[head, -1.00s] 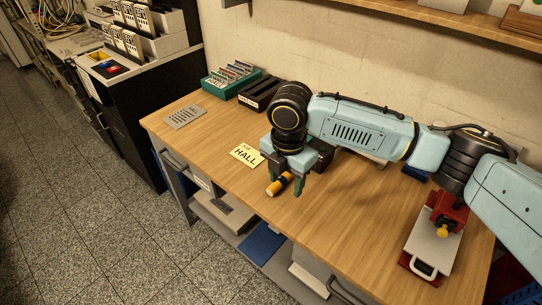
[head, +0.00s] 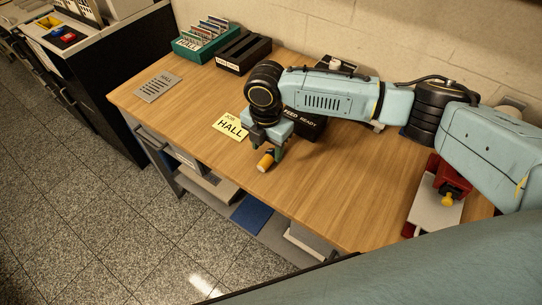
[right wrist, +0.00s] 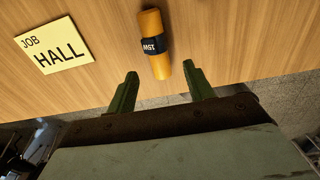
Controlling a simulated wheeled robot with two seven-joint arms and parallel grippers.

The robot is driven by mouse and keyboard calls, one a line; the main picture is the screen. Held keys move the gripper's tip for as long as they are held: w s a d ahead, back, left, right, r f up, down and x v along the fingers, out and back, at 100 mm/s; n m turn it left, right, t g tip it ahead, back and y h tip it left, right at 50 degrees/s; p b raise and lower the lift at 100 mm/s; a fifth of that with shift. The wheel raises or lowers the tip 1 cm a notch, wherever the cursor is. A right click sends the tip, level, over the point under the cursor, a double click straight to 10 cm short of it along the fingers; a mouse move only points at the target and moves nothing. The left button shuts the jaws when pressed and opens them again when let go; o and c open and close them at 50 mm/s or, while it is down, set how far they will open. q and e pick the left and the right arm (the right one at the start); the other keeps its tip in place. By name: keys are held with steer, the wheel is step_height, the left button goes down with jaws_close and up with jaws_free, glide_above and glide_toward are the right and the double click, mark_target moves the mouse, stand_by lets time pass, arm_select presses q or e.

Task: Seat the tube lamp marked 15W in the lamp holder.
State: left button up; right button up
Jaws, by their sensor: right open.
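I see no tube lamp marked 15W and no lamp holder that I can make out. An orange cylinder (head: 265,162) with a dark band lies on the wooden table near its front edge. In the right wrist view the cylinder (right wrist: 154,42) has a band that seems to read MGT. My right gripper (head: 267,146) points down over it. In the right wrist view the open fingers (right wrist: 160,70) stand apart, with the cylinder's near end between the tips; contact cannot be told. My left gripper is not in view.
A yellow JOB HALL card (head: 230,125) lies left of the gripper. A green rack (head: 190,52), a black tray (head: 232,64) and a grey plate (head: 157,87) are farther left. A black FEED READY box (head: 306,125) is behind. A red-and-white device (head: 433,214) stands right.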

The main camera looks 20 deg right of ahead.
mark_target(268, 157)
steer(key=f, duration=0.4)
steer(key=shift+w+d+f+b, duration=0.2)
steer(key=shift+f+b, duration=0.1)
steer(key=shift+f, duration=0.05)
steer(key=c, duration=1.1)
steer(key=shift+o, duration=0.2)
steer(key=shift+r, duration=0.1)
